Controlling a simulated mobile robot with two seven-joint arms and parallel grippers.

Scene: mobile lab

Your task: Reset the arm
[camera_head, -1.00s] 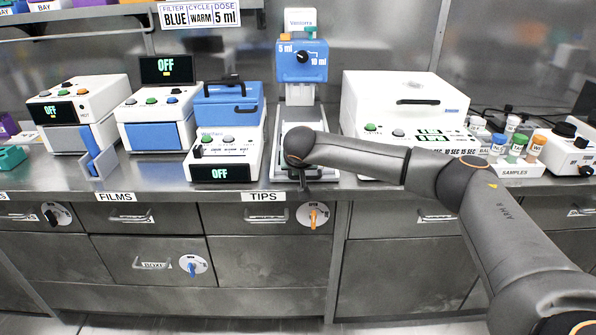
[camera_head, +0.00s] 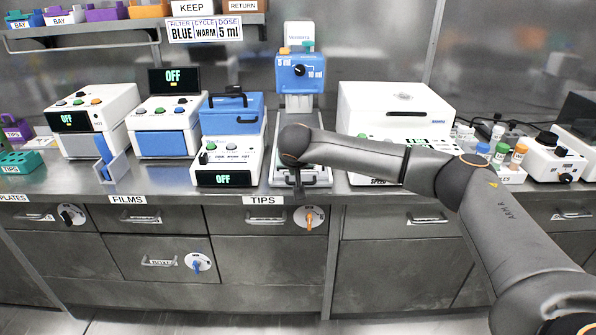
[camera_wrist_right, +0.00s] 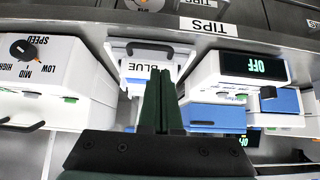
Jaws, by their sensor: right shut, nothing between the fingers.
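My right arm comes in from the right in the head view and reaches over the bench. Its gripper (camera_head: 297,188) is small and dark there, in front of the white base of the blue dosing machine (camera_head: 300,72). In the right wrist view the two dark fingers (camera_wrist_right: 159,95) lie together, shut and empty. Behind the fingertips is a white tray part with a dark handle and a BLUE label (camera_wrist_right: 136,70). My left gripper is not in view.
A white device with a blue lid (camera_head: 232,113) stands left of the arm. A large white box machine (camera_head: 395,112) and capped sample bottles (camera_head: 501,152) stand to the right. Drawers (camera_head: 265,219) line the bench front. A shelf with bins (camera_head: 150,28) is above.

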